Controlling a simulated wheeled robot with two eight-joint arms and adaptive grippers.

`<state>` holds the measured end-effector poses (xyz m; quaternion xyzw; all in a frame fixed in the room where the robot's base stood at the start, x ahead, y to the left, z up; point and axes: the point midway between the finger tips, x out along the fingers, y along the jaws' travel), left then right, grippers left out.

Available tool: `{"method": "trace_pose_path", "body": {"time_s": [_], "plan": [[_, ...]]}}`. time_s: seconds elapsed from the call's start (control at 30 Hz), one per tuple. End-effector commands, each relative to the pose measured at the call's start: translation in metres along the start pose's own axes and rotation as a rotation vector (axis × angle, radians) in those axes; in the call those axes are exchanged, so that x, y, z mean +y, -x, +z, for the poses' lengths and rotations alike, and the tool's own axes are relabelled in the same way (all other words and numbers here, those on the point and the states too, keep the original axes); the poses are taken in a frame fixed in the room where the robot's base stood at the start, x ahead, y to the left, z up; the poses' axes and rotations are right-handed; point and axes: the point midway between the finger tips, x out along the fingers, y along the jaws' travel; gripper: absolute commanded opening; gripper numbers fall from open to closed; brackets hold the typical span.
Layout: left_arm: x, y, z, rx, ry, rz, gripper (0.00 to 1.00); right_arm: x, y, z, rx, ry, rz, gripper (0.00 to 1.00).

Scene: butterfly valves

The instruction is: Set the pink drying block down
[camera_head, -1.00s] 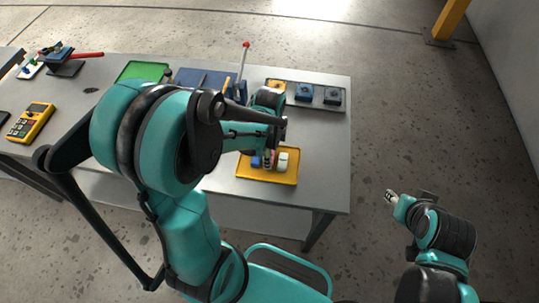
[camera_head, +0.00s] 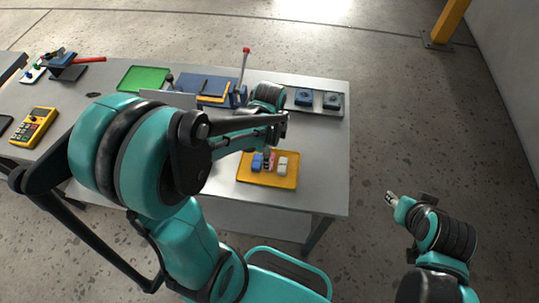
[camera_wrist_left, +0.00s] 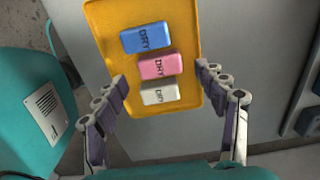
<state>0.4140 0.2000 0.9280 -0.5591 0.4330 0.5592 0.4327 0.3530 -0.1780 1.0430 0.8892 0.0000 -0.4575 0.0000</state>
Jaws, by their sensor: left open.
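The pink drying block (camera_wrist_left: 161,67) lies on the yellow tray (camera_wrist_left: 185,20) between a blue block (camera_wrist_left: 146,38) and a white block (camera_wrist_left: 160,95), seen in the left wrist view. All bear the word DRY. In the head view the pink block (camera_head: 270,161) shows partly behind my left gripper (camera_head: 268,150). In the left wrist view my left gripper (camera_wrist_left: 162,80) is open, its fingers apart on both sides of the blocks and touching none that I can see. My right gripper (camera_head: 390,198) hangs off the table's right side, too small to tell open or shut.
The yellow tray (camera_head: 255,181) sits near the grey table's (camera_head: 320,180) front right edge. Behind it are a grey rack (camera_head: 318,108) with dark blue parts, a blue fixture with a red-tipped lever (camera_head: 246,55), and a green tray (camera_head: 143,77). A yellow meter (camera_head: 34,126) lies at left.

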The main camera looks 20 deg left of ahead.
Motion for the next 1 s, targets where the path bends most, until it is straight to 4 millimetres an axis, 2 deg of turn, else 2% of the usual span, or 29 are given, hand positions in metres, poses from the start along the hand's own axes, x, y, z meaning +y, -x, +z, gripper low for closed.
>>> {"method": "trace_pose_path", "body": {"time_s": [0.03,0.2,0.3,0.47,0.57,0.67,0.77,1.0], "plan": [[0.001,0.017,0.0,0.0,0.0,0.0,0.71,0.0,0.007,-0.005,0.0,0.0,0.0,0.4],[0.0,0.053,0.0,0.0,0.0,0.0,0.71,0.0,0.018,-0.013,0.0,0.0,0.0,0.4],[0.0,0.068,0.0,0.0,0.0,0.0,0.71,0.0,0.022,-0.016,0.0,0.0,0.0,0.4],[0.001,0.081,0.0,0.001,0.008,-0.004,0.71,0.0,0.025,-0.018,0.0,0.0,0.0,0.4],[0.005,0.089,-0.001,0.009,0.077,-0.036,0.71,0.0,0.025,-0.018,0.0,0.0,0.0,0.4],[0.015,0.102,-0.001,0.038,0.244,-0.111,0.71,0.0,0.024,-0.017,0.0,0.0,0.0,0.4],[0.029,0.117,-0.002,0.104,0.481,-0.21,0.71,0.0,0.024,-0.017,0.0,0.0,0.0,0.4],[0.056,0.138,-0.005,0.359,1.018,-0.375,0.71,0.0,0.024,-0.017,0.0,0.0,0.0,0.4]]}}
